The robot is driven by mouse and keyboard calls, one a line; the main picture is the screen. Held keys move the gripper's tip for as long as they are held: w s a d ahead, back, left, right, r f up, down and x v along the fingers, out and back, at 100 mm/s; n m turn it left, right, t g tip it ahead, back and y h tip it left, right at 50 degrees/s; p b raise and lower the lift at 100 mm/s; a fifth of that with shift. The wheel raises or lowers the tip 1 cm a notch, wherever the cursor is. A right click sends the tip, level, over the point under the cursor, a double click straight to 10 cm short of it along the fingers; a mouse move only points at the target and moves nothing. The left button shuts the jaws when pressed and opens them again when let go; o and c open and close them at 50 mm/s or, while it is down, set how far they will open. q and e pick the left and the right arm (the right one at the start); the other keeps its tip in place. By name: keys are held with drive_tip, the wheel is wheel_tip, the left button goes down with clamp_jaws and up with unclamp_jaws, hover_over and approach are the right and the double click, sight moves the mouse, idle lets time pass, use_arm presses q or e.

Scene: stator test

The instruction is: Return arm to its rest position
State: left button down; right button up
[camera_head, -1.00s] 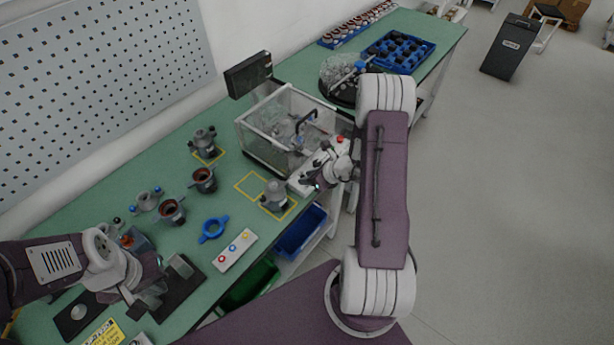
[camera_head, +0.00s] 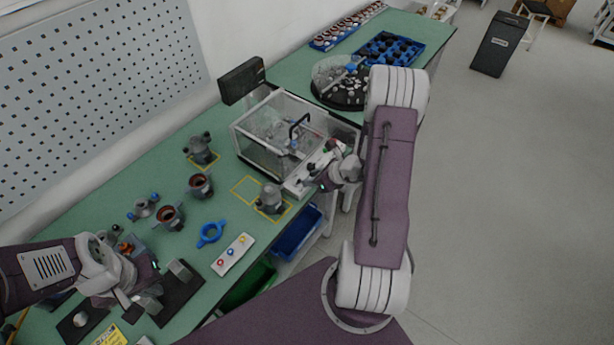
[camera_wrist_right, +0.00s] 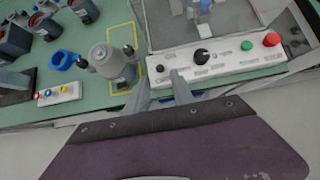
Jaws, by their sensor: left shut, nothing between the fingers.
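My right arm reaches up the picture in the head view, and its gripper (camera_head: 309,184) is beside the tester's white control panel (camera_head: 298,182). In the right wrist view the two fingers of the right gripper (camera_wrist_right: 162,92) stand apart with nothing between them. A grey motor housing (camera_wrist_right: 113,62) stands just left of the fingers, apart from them; it also shows in the head view (camera_head: 270,198) at a yellow-outlined square. My left gripper (camera_head: 146,304) is shut and empty, low over the near left part of the green table, by a dark plate with a grey block.
A clear-walled test box (camera_head: 262,150) stands behind the control panel. A blue ring (camera_head: 211,234), a button box (camera_head: 233,255) and several motor parts lie on the table. Blue (camera_head: 298,232) and green bins are below the front edge. The floor at right is open.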

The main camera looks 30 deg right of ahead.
drive_tip(key=shift+s+r, duration=0.1)
idle(0.4)
drive_tip(key=w+a+r+n+y, duration=0.1)
drive_tip(key=w+a+r+n, duration=0.3)
drive_tip(key=a+r, duration=0.25)
drive_tip(key=s+a+r+n+g+y, duration=0.1)
drive_tip(key=s+a+r+n, duration=0.1)
drive_tip(key=a+n, duration=0.3)
drive_tip(key=s+a+r+n+g+y, duration=0.2)
drive_tip(key=s+a+n, duration=0.1)
drive_tip(key=a, duration=0.4)
drive_tip(key=s+a+n+g+h, duration=0.2)
drive_tip(key=s+a+n+g, duration=0.1)
drive_tip(key=s+n, duration=0.65)
drive_tip(key=s+d+n+h, duration=0.3)
drive_tip(key=d+n+h, duration=0.2)
drive_tip(key=d+n, duration=0.3)
drive_tip(key=shift+s+d+f+n+g, duration=0.15)
drive_tip(key=shift+d+f+n+g, duration=0.25)
drive_tip(key=shift+n, duration=0.55)
